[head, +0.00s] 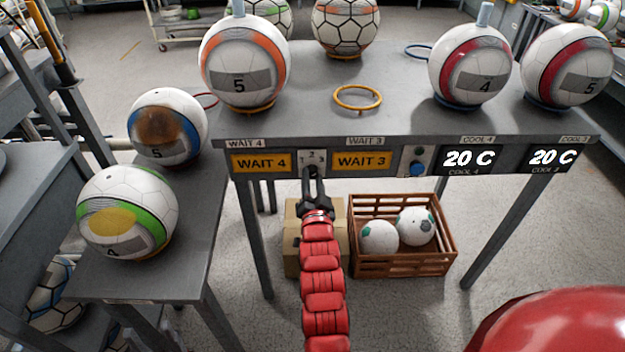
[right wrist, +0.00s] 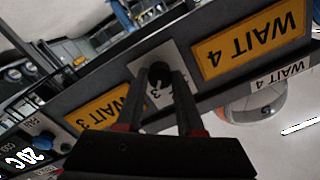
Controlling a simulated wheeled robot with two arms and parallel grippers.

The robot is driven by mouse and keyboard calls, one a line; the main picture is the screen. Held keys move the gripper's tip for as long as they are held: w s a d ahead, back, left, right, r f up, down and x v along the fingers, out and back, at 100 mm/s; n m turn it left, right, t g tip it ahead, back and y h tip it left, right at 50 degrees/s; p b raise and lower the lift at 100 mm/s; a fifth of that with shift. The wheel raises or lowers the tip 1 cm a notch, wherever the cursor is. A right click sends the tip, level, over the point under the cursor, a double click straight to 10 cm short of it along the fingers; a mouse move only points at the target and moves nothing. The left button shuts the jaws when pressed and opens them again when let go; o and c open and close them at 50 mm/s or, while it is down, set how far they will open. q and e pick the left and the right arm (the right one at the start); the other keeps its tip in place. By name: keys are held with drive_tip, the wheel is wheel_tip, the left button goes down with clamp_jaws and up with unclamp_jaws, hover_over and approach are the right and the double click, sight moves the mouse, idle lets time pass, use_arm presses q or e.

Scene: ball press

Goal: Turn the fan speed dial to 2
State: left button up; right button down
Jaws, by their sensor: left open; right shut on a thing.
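The fan speed dial is a black knob on a pale plate (head: 320,157) in the front edge of the grey table, between two yellow signs. Small numerals show around it in the head view, but its pointer is hidden. In the right wrist view the dark knob (right wrist: 159,72) sits on the pale plate between the fingers, with a 3 visible beside it. My right gripper (head: 313,174), on the red arm, reaches up to the dial and is shut on it; it also shows in the right wrist view (right wrist: 158,85). My left gripper is in neither view.
The yellow WAIT 4 sign (head: 261,163) and WAIT 3 sign (head: 362,161) flank the dial. A blue button (head: 417,169) and 20 C displays (head: 471,159) are to the right. Balls stand on the table (head: 310,85). A brown crate (head: 400,266) is below.

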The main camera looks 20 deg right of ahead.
drive_tip(key=n, duration=0.8)
drive_tip(key=shift+b, duration=0.3)
drive_tip(key=shift+n, duration=0.3)
drive_tip(key=c, duration=0.5)
unclamp_jaws()
drive_tip(key=shift+c, duration=0.2)
